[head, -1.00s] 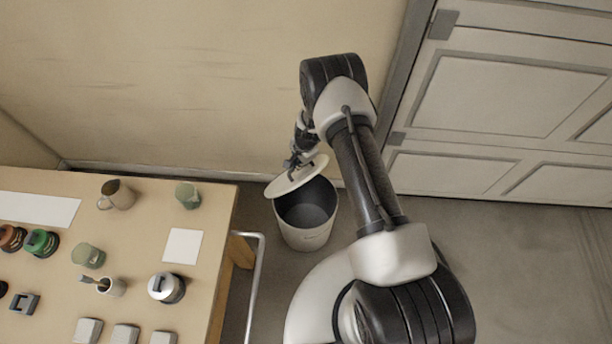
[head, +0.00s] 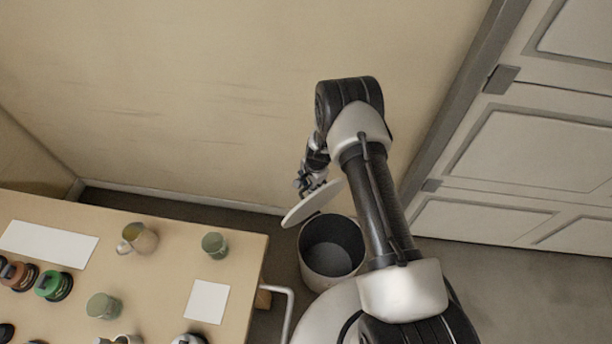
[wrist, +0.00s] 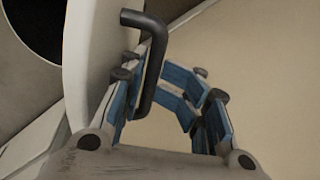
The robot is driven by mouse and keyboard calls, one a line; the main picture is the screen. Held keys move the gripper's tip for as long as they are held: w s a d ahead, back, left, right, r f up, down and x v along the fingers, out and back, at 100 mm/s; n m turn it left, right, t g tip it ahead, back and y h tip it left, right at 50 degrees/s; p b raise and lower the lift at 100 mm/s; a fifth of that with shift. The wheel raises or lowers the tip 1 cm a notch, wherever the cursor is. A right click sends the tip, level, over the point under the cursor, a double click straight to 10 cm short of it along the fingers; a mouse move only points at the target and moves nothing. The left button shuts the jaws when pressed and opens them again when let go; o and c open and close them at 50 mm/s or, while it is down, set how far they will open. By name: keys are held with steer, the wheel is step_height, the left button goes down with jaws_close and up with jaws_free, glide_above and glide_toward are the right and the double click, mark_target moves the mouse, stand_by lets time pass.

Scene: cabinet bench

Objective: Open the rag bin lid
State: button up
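The rag bin (head: 331,272) is a pale round bin on the floor right of the table, its dark inside exposed. Its pale round lid (head: 312,204) is raised and steeply tilted at the bin's back left rim. My gripper (head: 304,182) is at the lid's outer side. In the wrist view, the lid (wrist: 88,60) stands on the left with a black bar handle (wrist: 152,62). The blue-padded fingers of my gripper (wrist: 168,105) are spread apart, with the handle between them, close to the left finger. I cannot tell whether they touch.
The table (head: 150,285) at left holds cups, jars, tape-like rolls and white sheets. A metal rail (head: 289,310) runs along its right end. A wall (head: 200,90) stands behind the bin. A white panelled cabinet (head: 540,150) is at right, with bare floor before it.

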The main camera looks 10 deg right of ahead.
steer(key=shift+d+f, duration=0.1)
steer(key=r, duration=0.4)
steer(key=s+r, duration=0.1)
steer(key=r, duration=0.3)
steer(key=s+d+r, duration=0.1)
steer(key=r, duration=0.3)
steer(key=shift+r, duration=0.15)
